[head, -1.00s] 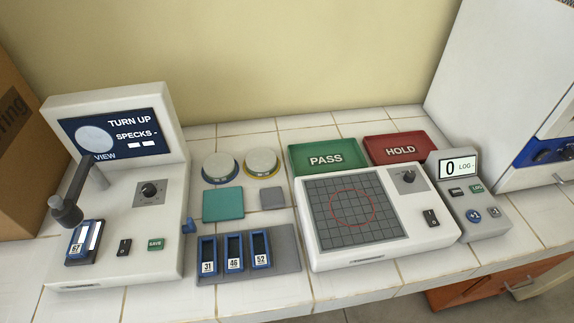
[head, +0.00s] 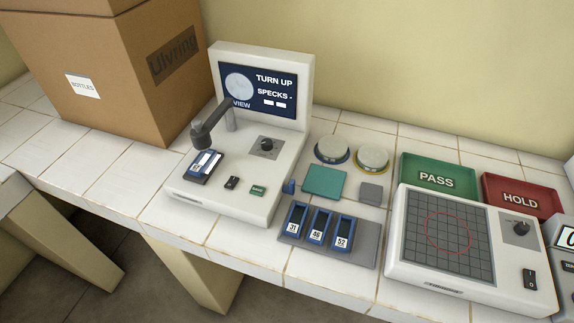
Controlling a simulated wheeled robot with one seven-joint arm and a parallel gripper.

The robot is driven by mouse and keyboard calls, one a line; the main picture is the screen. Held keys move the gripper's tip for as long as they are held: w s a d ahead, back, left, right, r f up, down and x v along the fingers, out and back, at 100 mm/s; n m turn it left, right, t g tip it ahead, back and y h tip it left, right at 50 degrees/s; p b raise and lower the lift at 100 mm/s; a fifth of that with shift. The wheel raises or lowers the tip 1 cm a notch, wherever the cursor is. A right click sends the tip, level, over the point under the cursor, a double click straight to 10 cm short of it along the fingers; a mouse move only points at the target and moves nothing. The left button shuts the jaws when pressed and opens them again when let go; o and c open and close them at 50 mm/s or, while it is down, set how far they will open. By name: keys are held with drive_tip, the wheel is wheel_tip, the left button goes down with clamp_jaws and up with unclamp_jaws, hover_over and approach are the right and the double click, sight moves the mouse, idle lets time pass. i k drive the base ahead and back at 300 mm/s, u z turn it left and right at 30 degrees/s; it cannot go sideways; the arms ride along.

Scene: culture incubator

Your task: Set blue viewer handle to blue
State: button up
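The viewer (head: 235,175) is a white unit with an upright screen (head: 260,90) reading "TURN UP", "SPECKS -" and "VIEW". A black knob (head: 267,145) sits on its top, with a black rocker switch (head: 232,183) and a green button (head: 258,191) near the front. A dark eyepiece arm (head: 212,131) reaches over a blue slide cassette (head: 203,166) on its left. A small blue piece (head: 289,187) stands at the viewer's right side; I cannot tell whether it is the handle. My gripper is not in view.
A grey rack (head: 292,233) holds blue cassettes labelled 31, 46 and 52. Two round dishes, a teal pad (head: 325,181), a white gridded unit (head: 410,262), and PASS (head: 438,175) and HOLD (head: 522,196) trays are rightward. A cardboard box (head: 110,75) stands behind left.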

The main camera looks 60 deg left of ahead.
sight(289, 189)
drive_tip(key=u, duration=2.45)
drive_tip(key=k, duration=0.5)
drive_tip(key=z, duration=0.35)
drive_tip(key=i, duration=0.6)
drive_tip(key=u, duration=1.6)
